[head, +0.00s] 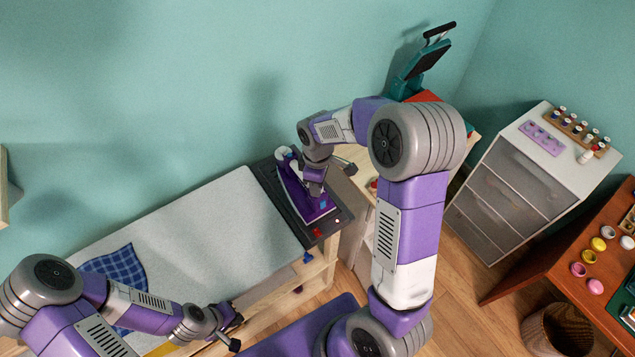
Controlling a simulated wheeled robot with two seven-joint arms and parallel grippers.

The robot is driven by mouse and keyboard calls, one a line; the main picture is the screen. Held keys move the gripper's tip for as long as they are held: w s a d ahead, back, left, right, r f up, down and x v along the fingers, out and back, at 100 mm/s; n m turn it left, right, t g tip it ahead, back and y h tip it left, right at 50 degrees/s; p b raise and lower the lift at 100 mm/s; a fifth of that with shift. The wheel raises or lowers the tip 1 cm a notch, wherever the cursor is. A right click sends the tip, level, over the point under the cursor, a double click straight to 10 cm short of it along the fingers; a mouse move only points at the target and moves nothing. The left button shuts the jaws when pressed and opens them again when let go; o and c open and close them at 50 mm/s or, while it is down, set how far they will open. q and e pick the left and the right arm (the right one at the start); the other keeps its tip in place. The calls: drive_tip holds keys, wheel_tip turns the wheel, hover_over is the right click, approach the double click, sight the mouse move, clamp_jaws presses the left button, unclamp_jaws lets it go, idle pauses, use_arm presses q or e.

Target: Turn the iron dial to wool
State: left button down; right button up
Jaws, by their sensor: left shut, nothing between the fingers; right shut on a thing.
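The purple and white iron (293,187) lies on the dark rest plate (267,174) at the right end of the ironing board. My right gripper (315,192) points down onto the top of the iron and is shut on its dial. The fingers and wrist hide the dial, so its setting cannot be read. My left gripper (238,333) is shut and empty, low in front of the board and well away from the iron.
The grey ironing board (200,230) carries a blue checked cloth (122,266) on its left part. A teal press (420,65) stands behind my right arm. A grey drawer cabinet (510,190) and a brown table (575,235) stand at the right.

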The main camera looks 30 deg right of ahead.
drive_tip(key=m, duration=0.4)
drive_tip(key=shift+m, duration=0.3)
drive_tip(key=m, duration=0.4)
drive_tip(key=shift+m, duration=0.3)
drive_tip(key=m, duration=0.4)
drive_tip(key=shift+r+m, duration=0.1)
drive_tip(key=shift+m, duration=0.2)
drive_tip(key=shift+m+p, duration=0.75)
drive_tip(key=shift+m, duration=1.25)
drive_tip(key=o, duration=1.1)
drive_tip(key=shift+c, duration=0.2)
